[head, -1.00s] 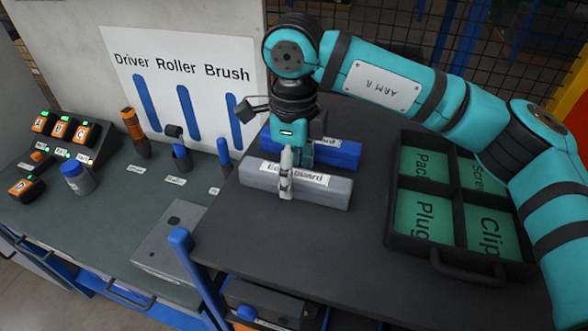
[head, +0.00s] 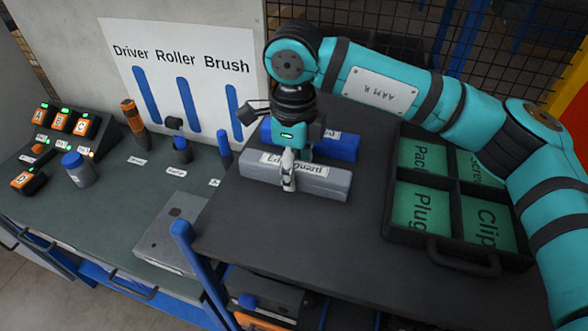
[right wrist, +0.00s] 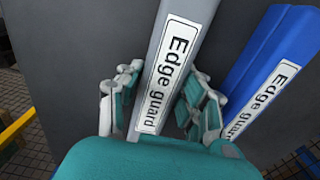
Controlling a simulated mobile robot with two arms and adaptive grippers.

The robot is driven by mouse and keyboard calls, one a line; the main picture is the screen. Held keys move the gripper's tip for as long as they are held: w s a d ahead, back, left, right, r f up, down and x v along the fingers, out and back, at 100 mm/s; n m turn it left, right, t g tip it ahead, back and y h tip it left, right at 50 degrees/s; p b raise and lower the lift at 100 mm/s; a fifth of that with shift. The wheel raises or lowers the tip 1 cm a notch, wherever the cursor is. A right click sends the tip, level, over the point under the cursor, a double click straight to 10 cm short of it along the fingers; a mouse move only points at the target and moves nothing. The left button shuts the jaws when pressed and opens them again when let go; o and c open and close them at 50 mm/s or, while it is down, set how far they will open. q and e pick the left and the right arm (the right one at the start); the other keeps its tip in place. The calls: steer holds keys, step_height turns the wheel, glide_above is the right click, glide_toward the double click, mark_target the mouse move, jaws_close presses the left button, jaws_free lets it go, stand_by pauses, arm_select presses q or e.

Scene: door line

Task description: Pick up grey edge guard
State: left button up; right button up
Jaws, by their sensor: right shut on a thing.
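The grey edge guard (head: 325,185) is a long bar with a white "Edge guard" label, lying on the dark table top (head: 290,235). My right gripper (head: 288,172) is above its middle with its fingers around it, shut on it. In the right wrist view the grey edge guard (right wrist: 184,40) runs between the two fingers (right wrist: 160,100). A blue edge guard (head: 340,147) lies just behind it, partly hidden by my right gripper; it also shows in the right wrist view (right wrist: 265,65). My left gripper is not in view.
A black divided tray (head: 388,215) with green labelled compartments stands to the right. At left, a green bench (head: 120,210) holds a driver (head: 133,118), a jar (head: 78,170) and charging stations (head: 70,125). The table's front area is clear.

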steer(key=shift+r+b, duration=0.5)
step_height(320, 180, up, 2)
steer(key=shift+r+b, duration=0.1)
steer(key=shift+b, duration=0.7)
steer(key=s+b, duration=0.2)
steer(key=s, duration=0.3)
steer(key=s+r+b, duration=0.1)
steer(key=s+b, duration=0.1)
steer(key=s, duration=0.3)
steer(key=s+b, duration=0.2)
steer(key=s, duration=0.3)
steer(key=shift+s+d+r, duration=0.2)
steer(key=shift+d+r, duration=0.1)
steer(key=shift+d, duration=0.1)
steer(key=shift+s+r, duration=0.1)
steer(key=shift+s, duration=0.2)
steer(key=o, duration=0.6)
steer(key=c, duration=0.6)
jaws_close()
